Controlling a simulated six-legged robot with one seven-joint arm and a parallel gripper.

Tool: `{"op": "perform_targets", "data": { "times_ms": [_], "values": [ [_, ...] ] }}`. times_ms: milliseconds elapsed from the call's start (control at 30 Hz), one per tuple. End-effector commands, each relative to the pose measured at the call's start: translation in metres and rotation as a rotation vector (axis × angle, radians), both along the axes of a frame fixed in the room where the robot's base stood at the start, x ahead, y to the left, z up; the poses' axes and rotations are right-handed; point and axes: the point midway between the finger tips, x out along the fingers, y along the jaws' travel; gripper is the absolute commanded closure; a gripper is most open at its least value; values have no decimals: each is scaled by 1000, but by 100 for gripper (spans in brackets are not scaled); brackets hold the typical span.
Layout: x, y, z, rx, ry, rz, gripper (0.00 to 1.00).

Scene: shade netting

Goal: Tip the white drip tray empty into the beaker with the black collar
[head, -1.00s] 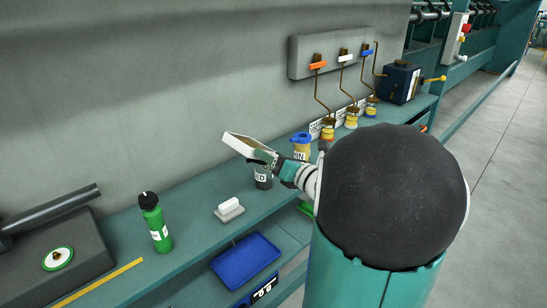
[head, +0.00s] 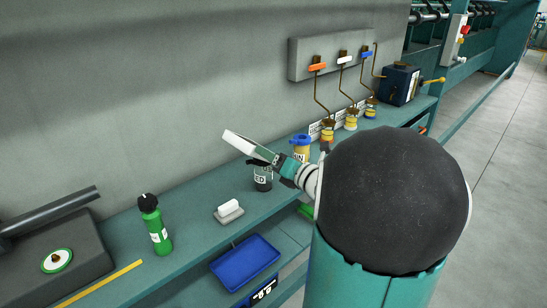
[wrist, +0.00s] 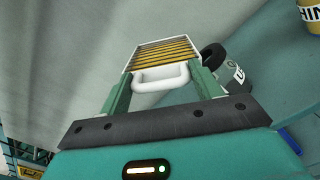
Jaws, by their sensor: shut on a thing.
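The white drip tray (head: 246,144) is in my gripper (head: 279,165), raised above the bench and tilted steeply. The wrist view shows the tray (wrist: 163,50) with yellow and dark stripes across its inside. My gripper (wrist: 158,88) is shut on the tray's white loop handle. The beaker with the black collar (head: 263,180) stands upright on the bench, just below my gripper. The wrist view shows this beaker (wrist: 232,76) to the right of the tray, with its black collar and a label partly visible. I cannot tell whether liquid is in the tray.
A yellow beaker with a blue collar (head: 301,148) stands behind my gripper. Taps (head: 341,60) hang on the wall.

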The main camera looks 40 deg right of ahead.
Motion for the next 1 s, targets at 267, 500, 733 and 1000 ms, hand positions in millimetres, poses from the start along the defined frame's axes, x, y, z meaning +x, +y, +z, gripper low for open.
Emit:
{"op": "perform_targets", "data": {
  "times_ms": [267, 500, 733, 1000],
  "values": [
    [0, -1, 2, 33, -1, 0, 72],
    [0, -2, 4, 63, -1, 0, 72],
    [0, -3, 5, 91, 0, 0, 72],
    [0, -4, 6, 124, 1, 0, 72]
  ]
}}
